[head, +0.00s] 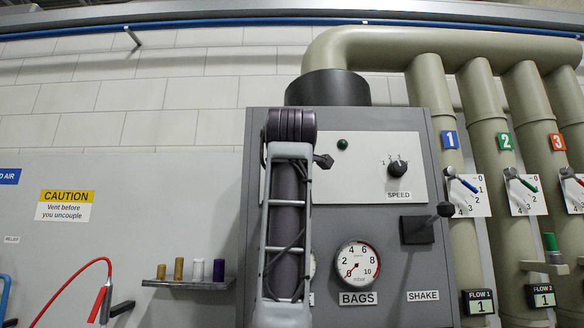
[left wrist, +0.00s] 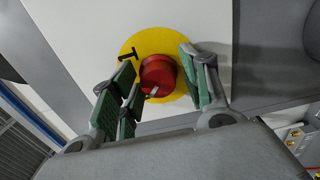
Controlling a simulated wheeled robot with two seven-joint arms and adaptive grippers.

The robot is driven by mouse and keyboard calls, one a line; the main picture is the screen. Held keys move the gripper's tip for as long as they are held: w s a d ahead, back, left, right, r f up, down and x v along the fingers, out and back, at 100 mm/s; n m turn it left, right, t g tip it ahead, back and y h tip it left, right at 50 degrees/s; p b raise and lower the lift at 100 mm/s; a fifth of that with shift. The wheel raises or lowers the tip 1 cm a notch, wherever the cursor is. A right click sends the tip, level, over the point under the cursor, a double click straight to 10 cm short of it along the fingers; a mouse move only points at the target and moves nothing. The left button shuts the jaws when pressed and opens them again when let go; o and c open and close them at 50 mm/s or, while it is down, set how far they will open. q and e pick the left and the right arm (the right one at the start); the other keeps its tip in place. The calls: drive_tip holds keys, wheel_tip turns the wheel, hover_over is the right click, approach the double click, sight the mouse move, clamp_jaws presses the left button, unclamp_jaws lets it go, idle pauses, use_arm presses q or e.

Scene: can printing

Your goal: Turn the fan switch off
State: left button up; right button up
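In the left wrist view a red rotary knob (left wrist: 157,75) sits on a round yellow plate (left wrist: 128,51) on a pale panel. It looks like the fan switch, but I see no readable label for it. A small light bar or marker shows at the knob's lower edge. My left gripper (left wrist: 158,66) is open, with green-padded fingers on both sides of the knob. A gap shows to the right finger; I cannot tell whether the left fingers touch the knob. Neither the knob nor my left gripper can be made out in the head view. My right gripper is in neither view.
In the head view a grey cabinet (head: 390,290) carries a SPEED knob (head: 397,169), a pressure gauge (head: 357,262) and a SHAKE lever (head: 424,227). Beige pipes (head: 460,150) with numbered valves stand at right. A small shelf (head: 189,284) holds several cylinders at left.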

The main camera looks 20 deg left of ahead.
use_arm(q)
drive_tip(key=shift+o, duration=0.4)
drive_tip(key=shift+s+r, duration=0.1)
drive_tip(key=v, duration=1.1)
drive_tip(key=shift+s, duration=0.4)
drive_tip(key=shift+d, duration=0.1)
